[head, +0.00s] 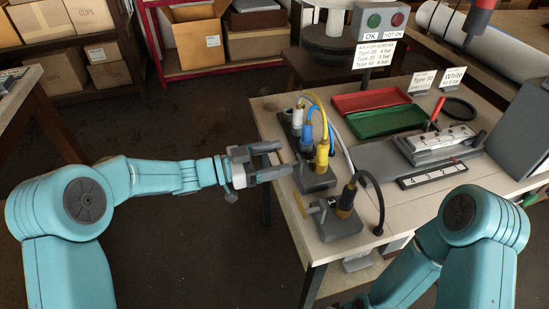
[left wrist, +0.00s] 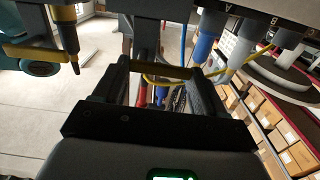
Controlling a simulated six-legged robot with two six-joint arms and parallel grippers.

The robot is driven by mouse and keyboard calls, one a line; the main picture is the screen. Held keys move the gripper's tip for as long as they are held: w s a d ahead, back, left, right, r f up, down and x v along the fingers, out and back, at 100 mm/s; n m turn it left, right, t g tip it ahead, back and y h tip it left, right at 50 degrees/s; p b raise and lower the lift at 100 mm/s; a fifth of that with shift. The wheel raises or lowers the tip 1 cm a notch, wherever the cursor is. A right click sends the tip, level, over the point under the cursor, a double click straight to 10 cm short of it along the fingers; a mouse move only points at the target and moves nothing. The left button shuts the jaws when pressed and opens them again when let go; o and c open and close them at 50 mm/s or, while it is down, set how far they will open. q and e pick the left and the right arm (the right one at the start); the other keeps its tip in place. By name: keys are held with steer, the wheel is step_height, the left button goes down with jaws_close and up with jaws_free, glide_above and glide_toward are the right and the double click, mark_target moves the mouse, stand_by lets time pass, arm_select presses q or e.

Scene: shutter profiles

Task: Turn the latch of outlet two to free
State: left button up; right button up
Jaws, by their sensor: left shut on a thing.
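My left gripper (head: 278,161) reaches in from the left to the side of a grey outlet block (head: 318,182) carrying yellow, blue and white plugs. In the left wrist view, its two dark fingers (left wrist: 160,88) stand around a yellow latch bar (left wrist: 172,72) on a dark stem and are shut on it. The head view does not show this bar clearly. I cannot read the outlet's number. A separate front block (head: 340,229) has its own yellow latch (head: 299,205), also at the left of the wrist view (left wrist: 32,52). My right gripper is out of view.
A black hose (head: 379,200) arches from the front block's plug. Red (head: 370,101) and green (head: 387,121) trays lie behind the outlets. A grey fixture with a red handle (head: 435,112) stands further right. Open floor lies left of the table.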

arm_select(q)
steer(key=m+b, duration=0.2)
steer(key=m, duration=0.1)
steer(key=m+b, duration=0.3)
steer(key=s+m+b, duration=0.1)
steer(key=m+b, duration=0.1)
steer(key=shift+d+r+m+b, duration=0.15)
steer(key=shift+r+m+b, duration=0.25)
steer(key=shift+s+d+r+m+b, duration=0.1)
steer(key=shift+s+m+b, duration=0.15)
steer(key=shift+m+b, duration=1.15)
steer(key=shift+s+d+r+m+b, duration=0.1)
steer(key=shift+s+m+b, duration=0.2)
steer(key=shift+m+b, duration=1.15)
steer(key=shift+s+d+r+m+b, duration=0.1)
steer(key=shift+s+m+b, duration=0.15)
steer(key=shift+m+b, duration=1.15)
steer(key=shift+m, duration=0.35)
steer(key=o, duration=1)
steer(key=shift+o, duration=0.2)
steer(key=shift+a, duration=0.1)
